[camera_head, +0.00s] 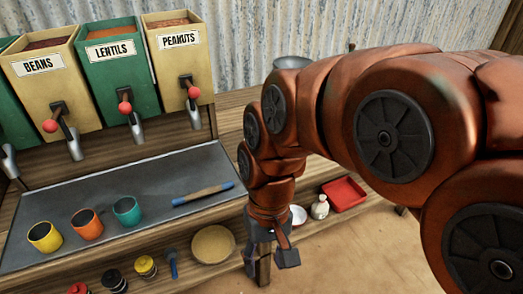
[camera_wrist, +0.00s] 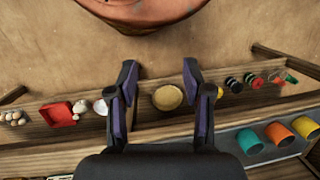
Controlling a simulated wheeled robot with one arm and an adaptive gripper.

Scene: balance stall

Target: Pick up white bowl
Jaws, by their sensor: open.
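The white bowl (camera_head: 298,215) is on the low front shelf in the head view, partly hidden behind my gripper (camera_head: 268,262). In the wrist view the white bowl (camera_wrist: 100,107) lies just left of the left finger, which may cover its right edge. In the wrist view my gripper (camera_wrist: 160,68) has its two dark, purple-padded fingers wide apart. Nothing is held between them. A round tan shallow dish (camera_wrist: 168,97) shows in the gap between the fingers, on the shelf beyond.
A small pale bottle (camera_head: 320,207) and a red tray (camera_head: 342,194) stand right of the bowl. The tan dish (camera_head: 213,244) and several jars are to the left. Yellow, orange and teal cups (camera_head: 127,210) stand on the grey counter above. Open floor lies in front of the shelf.

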